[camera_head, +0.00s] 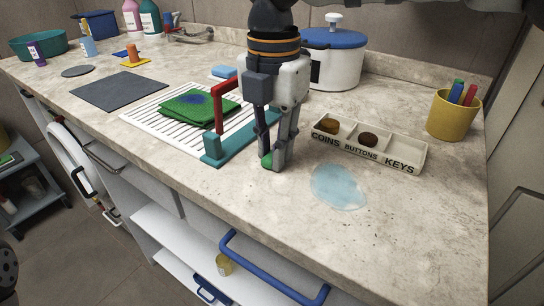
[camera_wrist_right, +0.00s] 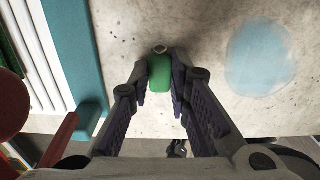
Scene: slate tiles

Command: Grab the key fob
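The green key fob (camera_wrist_right: 160,73), with a small metal ring at its far end, lies between the fingertips of my right gripper (camera_wrist_right: 160,88). Both fingers appear to press against its sides in the right wrist view. In the head view, my right gripper (camera_head: 274,160) points down at the countertop, and only a bit of the green fob (camera_head: 266,161) shows beside the fingertips. The fob is at or just above the counter surface; I cannot tell whether it touches. My left gripper is not in view.
A teal-based stand with a red handle (camera_head: 222,95) is close on the left, beside the white drainer (camera_head: 150,122) with a folded green cloth (camera_head: 198,106). A tray labelled coins, buttons, keys (camera_head: 402,163) and a pale blue patch (camera_head: 338,187) lie right. The front counter is clear.

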